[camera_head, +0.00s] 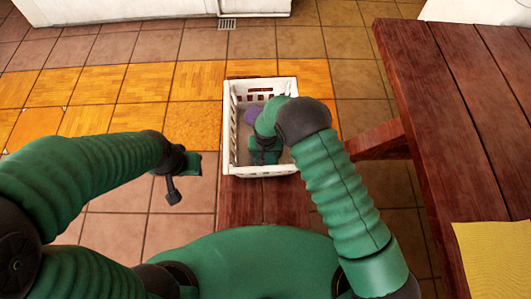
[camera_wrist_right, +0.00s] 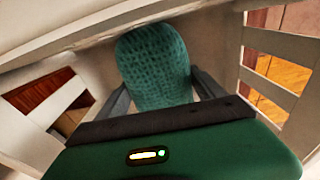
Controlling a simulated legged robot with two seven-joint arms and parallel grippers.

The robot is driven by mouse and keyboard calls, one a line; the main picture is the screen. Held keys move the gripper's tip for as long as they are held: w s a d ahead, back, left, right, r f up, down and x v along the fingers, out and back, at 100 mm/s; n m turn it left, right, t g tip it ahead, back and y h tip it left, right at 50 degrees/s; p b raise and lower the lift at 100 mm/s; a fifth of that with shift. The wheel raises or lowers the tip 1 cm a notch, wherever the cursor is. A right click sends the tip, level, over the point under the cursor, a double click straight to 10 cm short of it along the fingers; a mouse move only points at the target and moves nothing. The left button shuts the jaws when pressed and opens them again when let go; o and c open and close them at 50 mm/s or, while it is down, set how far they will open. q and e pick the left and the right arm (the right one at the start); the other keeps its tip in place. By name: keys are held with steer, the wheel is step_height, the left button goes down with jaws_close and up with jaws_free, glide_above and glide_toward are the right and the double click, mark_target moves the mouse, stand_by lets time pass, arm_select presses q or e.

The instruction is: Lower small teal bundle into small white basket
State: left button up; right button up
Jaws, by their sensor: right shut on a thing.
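The small white basket (camera_head: 229,125) has slotted walls and stands on a dark red wooden surface, in the middle of the head view. My right gripper (camera_head: 265,150) reaches down inside it. In the right wrist view the small teal bundle (camera_wrist_right: 153,62), a rounded textured cloth, sits between the two dark fingers of my right gripper (camera_wrist_right: 163,92), which is shut on it. The basket's pale walls (camera_wrist_right: 270,45) surround it there. Whether the bundle touches the basket floor is unclear. My left gripper (camera_head: 173,190) hangs left of the basket, apart from it; its jaw opening is not clear.
A purple item (camera_head: 253,115) lies in the basket. A dark red wooden table (camera_head: 440,110) stands at the right, with a yellow cloth (camera_head: 495,260) on it. The tiled floor (camera_head: 120,85) at the left and back is clear.

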mark_target(265, 156)
steer(key=o, duration=1.5)
steer(key=shift+r, duration=0.1)
step_height(265, 156, up, 15)
steer(key=s+p, duration=0.2)
steer(key=p, duration=0.2)
steer(key=s+d+r+t, duration=0.1)
steer(key=s+d+r, duration=0.65)
steer(key=d, duration=0.25)
steer(key=s+d+r, duration=0.7)
steer(key=s+d, duration=0.1)
steer(key=d, duration=0.2)
steer(key=r+p, duration=0.8)
steer(key=p, duration=0.1)
steer(key=w+a+r+p, duration=0.1)
steer(key=r+p, duration=0.3)
steer(key=shift+r+p, duration=0.35)
